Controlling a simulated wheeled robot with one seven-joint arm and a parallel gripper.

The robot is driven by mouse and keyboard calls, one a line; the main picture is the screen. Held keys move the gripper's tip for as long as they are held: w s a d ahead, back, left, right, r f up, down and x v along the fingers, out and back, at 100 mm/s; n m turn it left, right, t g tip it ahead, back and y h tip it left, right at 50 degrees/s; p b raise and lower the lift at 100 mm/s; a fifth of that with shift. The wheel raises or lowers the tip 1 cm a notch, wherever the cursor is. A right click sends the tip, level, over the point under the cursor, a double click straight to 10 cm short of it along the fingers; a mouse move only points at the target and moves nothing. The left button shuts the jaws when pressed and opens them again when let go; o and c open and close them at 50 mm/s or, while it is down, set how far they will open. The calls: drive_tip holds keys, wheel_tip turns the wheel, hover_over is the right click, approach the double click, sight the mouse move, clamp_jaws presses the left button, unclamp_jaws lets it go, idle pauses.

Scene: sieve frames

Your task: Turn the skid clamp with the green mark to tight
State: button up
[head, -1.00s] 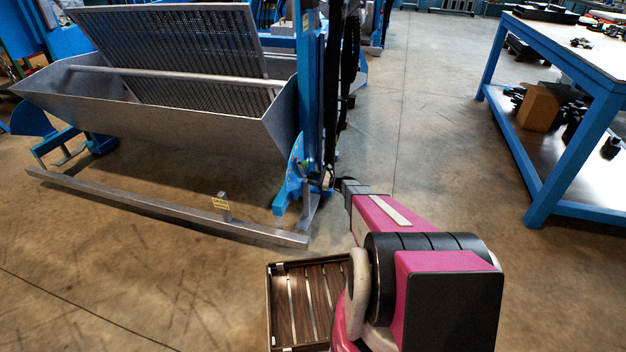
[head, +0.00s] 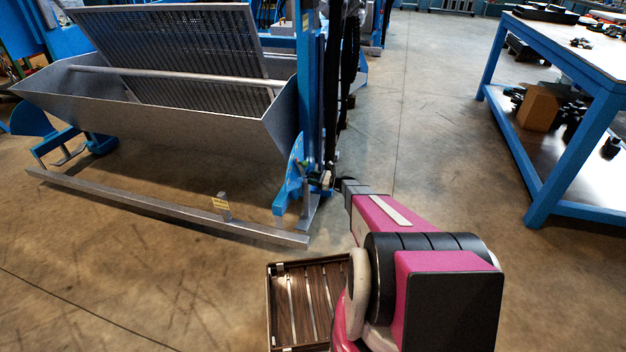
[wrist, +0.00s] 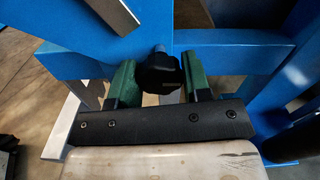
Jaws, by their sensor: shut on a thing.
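The clamp's black lobed knob (wrist: 158,74) sits in the middle of the wrist view, at the blue metalwork. My gripper (wrist: 159,64) is shut on this knob, with one green finger on each side of it. In the head view my gripper (head: 326,180) is small and partly hidden at the foot of the blue post. I cannot make out a green mark on the clamp apart from the green fingers. The clamp's tight or loose position cannot be read.
A grey metal trough (head: 180,128) with a sieve screen (head: 175,45) stands left of the post (head: 309,90). A steel skid rail (head: 160,207) lies below it. A slatted crate (head: 273,300) is near my arm. A blue workbench (head: 540,206) stands right, with open floor between.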

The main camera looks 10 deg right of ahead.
drive_tip(key=o, duration=0.9)
drive_tip(key=shift+f, duration=0.1)
drive_tip(key=shift+o, duration=0.2)
drive_tip(key=v, duration=1)
drive_tip(key=shift+s+d, duration=0.2)
drive_tip(key=shift+d, duration=0.15)
